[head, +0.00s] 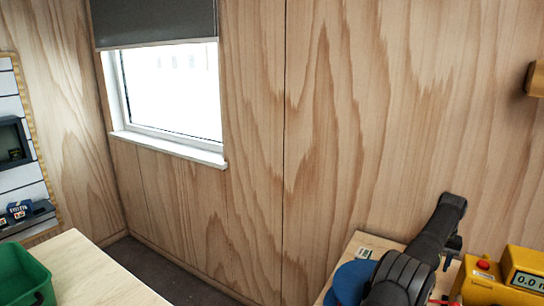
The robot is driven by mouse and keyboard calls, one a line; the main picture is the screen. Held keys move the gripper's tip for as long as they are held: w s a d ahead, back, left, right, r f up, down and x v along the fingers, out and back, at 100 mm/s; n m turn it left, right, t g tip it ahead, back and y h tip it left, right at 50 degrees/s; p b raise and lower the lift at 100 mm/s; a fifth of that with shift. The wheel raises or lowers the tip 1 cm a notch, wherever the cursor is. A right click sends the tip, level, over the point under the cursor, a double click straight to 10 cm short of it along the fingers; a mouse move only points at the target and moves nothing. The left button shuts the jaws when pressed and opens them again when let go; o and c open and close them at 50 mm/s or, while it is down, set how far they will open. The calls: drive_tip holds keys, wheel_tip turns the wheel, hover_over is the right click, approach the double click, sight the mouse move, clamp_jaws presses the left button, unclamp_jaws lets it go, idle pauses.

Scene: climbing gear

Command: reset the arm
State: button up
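My arm (433,238) shows at the lower right of the head view as dark grey links, bent at an elbow near the top. It stands over the right wooden table, beside a yellow device. My gripper cannot be made out in this view, so whether it is open, shut or holding anything is hidden.
The right table (372,241) carries a blue round thing (352,283), a small label (364,253) and a yellow device (503,277) with a red button and display. A green bin (42,283) stands on the left table (95,275). A floor gap separates the tables.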

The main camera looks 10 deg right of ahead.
drive_tip(key=shift+r, duration=0.75)
